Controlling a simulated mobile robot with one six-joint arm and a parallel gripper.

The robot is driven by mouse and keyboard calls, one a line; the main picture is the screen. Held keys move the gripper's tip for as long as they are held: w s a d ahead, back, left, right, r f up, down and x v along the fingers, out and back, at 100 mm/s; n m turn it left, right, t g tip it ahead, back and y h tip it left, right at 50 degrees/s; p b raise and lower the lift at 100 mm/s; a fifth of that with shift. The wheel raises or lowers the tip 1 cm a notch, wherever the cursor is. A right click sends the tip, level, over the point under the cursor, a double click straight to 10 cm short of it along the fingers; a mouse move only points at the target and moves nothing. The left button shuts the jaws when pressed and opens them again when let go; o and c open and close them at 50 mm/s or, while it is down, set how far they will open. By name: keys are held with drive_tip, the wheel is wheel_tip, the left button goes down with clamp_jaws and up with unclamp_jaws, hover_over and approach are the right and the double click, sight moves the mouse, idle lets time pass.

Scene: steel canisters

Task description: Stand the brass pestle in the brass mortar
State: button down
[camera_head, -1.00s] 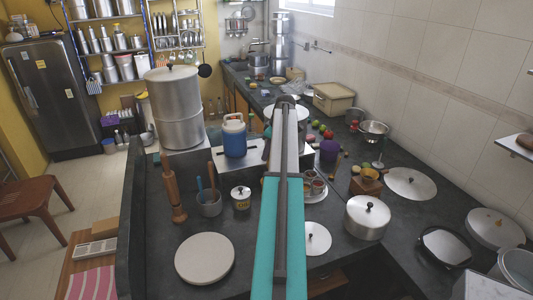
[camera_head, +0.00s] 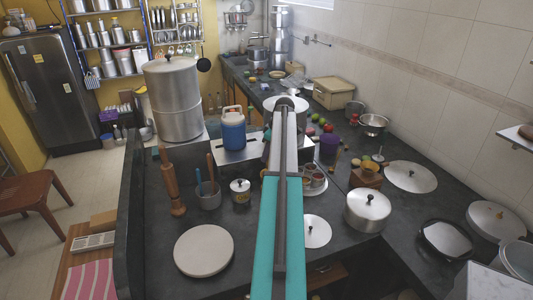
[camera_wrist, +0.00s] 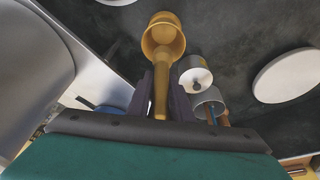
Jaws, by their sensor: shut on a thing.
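My gripper (camera_wrist: 163,88) shows in the wrist view, its dark fingers closed on the brass pestle (camera_wrist: 160,98). The pestle extends from between the fingers toward the brass mortar (camera_wrist: 173,31), and its far end overlaps the mortar's open mouth. I cannot tell whether that end is inside the mortar or only in front of it. The mortar is a gold-coloured cup with its opening facing the camera. In the head view my teal arm covers the middle, and gripper, pestle and mortar are not visible there.
A lidded steel jar (camera_wrist: 195,76) and a grey cup (camera_wrist: 207,101) with handles in it are close beside the pestle. A pale round board (camera_head: 203,250) lies at the counter's front left. A blue jug (camera_head: 233,131) stands behind. A lidded pot (camera_head: 367,210) stands right of my arm.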

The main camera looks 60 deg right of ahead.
drive_tip(key=shift+f+b, duration=1.75)
drive_tip(key=shift+f, duration=1.95)
drive_tip(key=shift+s+f, duration=0.1)
drive_tip(key=shift+f, duration=0.2)
